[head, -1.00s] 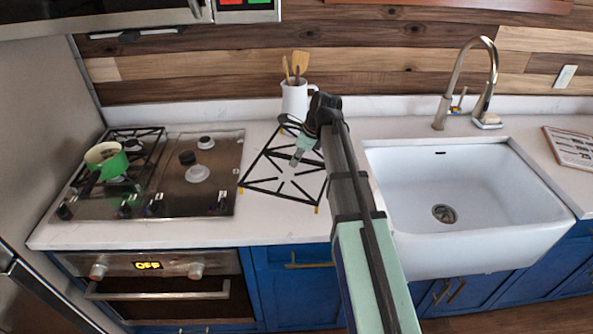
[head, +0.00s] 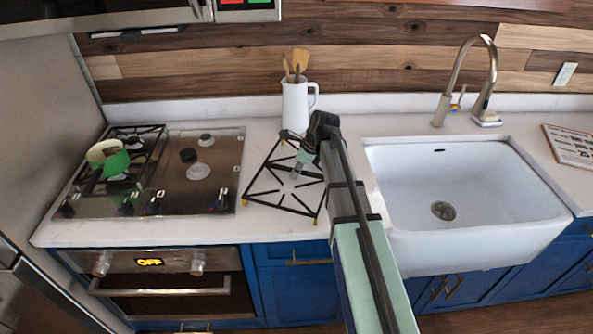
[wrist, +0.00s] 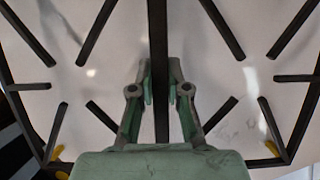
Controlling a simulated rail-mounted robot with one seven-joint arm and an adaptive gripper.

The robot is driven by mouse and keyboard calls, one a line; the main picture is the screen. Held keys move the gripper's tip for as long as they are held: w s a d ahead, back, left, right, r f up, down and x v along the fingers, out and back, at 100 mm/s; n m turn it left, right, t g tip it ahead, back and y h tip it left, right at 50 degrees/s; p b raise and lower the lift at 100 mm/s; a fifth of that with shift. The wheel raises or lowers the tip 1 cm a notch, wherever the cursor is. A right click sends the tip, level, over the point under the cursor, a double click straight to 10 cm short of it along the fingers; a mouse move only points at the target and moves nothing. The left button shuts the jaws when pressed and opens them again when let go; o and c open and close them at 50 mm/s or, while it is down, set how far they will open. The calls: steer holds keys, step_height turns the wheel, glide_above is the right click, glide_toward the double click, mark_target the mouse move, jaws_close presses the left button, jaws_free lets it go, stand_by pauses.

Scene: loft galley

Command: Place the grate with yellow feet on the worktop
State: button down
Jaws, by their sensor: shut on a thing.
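The black grate with yellow feet (head: 272,200) is over the white worktop (head: 262,228), between the hob and the sink. Its yellow feet show at its front corners, close to the worktop; I cannot tell whether they touch it. My gripper (head: 296,172) reaches down to the grate from the right. In the wrist view my gripper (wrist: 161,95) is shut on a bar of the grate (wrist: 158,50), with one finger on each side. Yellow feet show at the lower left and lower right there.
The steel hob (head: 222,160) is at the left, with another grate (head: 150,140) and a green pan (head: 112,162) on its left side. A white jug with wooden utensils (head: 295,108) stands behind the held grate. The white sink (head: 450,170) is at the right.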

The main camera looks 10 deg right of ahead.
steer(key=shift+f, duration=0.1)
steer(key=c, duration=1.2)
jaws_free()
steer(key=shift+o, duration=0.2)
steer(key=b+v, duration=0.2)
steer(key=v, duration=1)
